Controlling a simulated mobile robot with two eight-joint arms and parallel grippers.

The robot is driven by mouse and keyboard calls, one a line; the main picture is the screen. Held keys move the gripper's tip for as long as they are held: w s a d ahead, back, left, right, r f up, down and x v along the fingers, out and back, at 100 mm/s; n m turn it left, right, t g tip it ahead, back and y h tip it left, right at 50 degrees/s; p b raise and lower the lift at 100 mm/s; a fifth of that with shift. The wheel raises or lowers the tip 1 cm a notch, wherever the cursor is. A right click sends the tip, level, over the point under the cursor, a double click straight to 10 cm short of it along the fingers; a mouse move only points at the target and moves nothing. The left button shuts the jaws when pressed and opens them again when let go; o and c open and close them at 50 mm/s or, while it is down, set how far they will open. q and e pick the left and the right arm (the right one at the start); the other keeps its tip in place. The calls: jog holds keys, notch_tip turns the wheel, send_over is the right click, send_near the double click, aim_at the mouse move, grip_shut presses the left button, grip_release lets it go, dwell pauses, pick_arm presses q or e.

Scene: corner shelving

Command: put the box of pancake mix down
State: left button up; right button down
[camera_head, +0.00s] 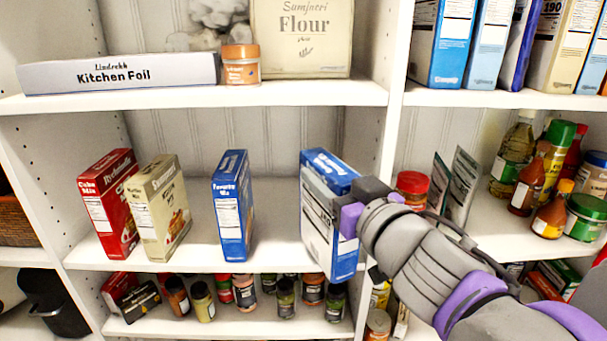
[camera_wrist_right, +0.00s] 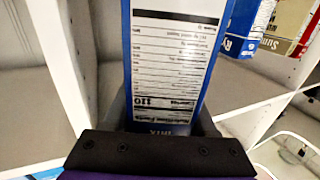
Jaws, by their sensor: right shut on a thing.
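The box of pancake mix (camera_head: 317,225) is blue with a white nutrition label; its product name is not readable in the head view. My right gripper (camera_head: 345,212) is shut on it from the right side. The box is roughly upright, slightly tilted, at the right end of the middle shelf. Its lower end overlaps the shelf's front edge, so I cannot tell whether it touches the shelf. In the right wrist view the box's label side (camera_wrist_right: 172,65) rises from between the fingers of the dark gripper (camera_wrist_right: 160,130). My left gripper is not in view.
The middle shelf (camera_head: 275,245) holds another blue box (camera_head: 232,205), a beige box (camera_head: 161,208) and a red box (camera_head: 109,203). It has bare room left of the held box. A white upright post (camera_head: 388,130) stands right of it. A red-lidded jar (camera_head: 411,188) is near my wrist.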

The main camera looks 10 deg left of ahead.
aim_at(302, 152)
jog(key=p+x, duration=0.1)
jog(key=x, duration=0.9)
jog(key=shift+w, duration=0.15)
jog(key=shift+w+a+f+p, duration=0.15)
jog(key=shift+f+p, duration=0.15)
jog(key=shift+f, duration=1.4)
jog(key=shift+f, duration=0.2)
jog(key=shift+c, duration=1)
grip_release()
jog(key=b+v, duration=0.2)
jog(key=v, duration=1)
jog(key=shift+r, duration=0.2)
